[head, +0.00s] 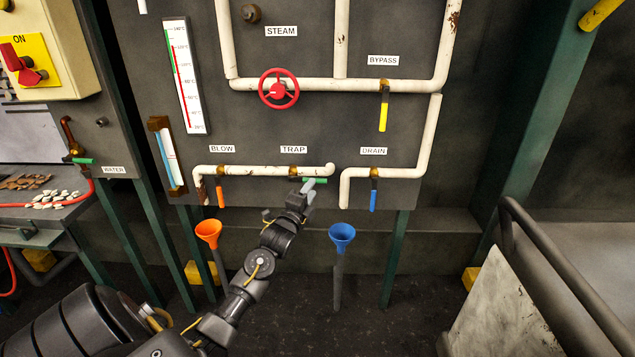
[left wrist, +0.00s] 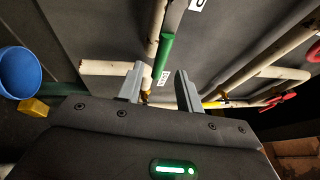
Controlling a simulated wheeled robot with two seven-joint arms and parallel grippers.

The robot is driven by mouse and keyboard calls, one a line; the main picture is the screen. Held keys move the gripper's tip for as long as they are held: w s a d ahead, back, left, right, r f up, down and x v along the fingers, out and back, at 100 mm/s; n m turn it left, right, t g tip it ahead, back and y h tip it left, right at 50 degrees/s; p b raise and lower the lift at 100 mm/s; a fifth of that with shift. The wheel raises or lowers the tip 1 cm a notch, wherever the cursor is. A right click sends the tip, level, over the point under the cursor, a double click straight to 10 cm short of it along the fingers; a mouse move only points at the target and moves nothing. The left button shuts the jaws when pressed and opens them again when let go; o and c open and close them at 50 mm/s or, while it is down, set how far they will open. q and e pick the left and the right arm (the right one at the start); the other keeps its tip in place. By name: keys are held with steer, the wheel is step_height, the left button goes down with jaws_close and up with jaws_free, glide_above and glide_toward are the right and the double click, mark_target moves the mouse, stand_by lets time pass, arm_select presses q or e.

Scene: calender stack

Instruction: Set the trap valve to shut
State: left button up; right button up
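The trap valve (head: 293,171) sits on the lower white pipe, beside the TRAP label (head: 293,149). Its green handle (head: 318,181) points right, about level and along the pipe. My left gripper (head: 310,186) is right at this handle and covers part of it. In the left wrist view my left gripper (left wrist: 160,88) is open. The green handle (left wrist: 165,55) shows ahead of the gap between the fingers, its near end close to the fingertips. I cannot tell whether a finger touches it. My right gripper is in neither view.
The blow valve's orange handle (head: 220,193), the drain valve's blue handle (head: 373,195) and the bypass valve's yellow handle (head: 383,118) hang down. A red handwheel (head: 278,89) is above. An orange funnel (head: 208,232) and a blue funnel (head: 342,236) stand below the pipes.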

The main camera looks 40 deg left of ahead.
arm_select(q)
steer(key=shift+x, duration=2.7)
jaws_close()
steer(key=shift+f, duration=0.1)
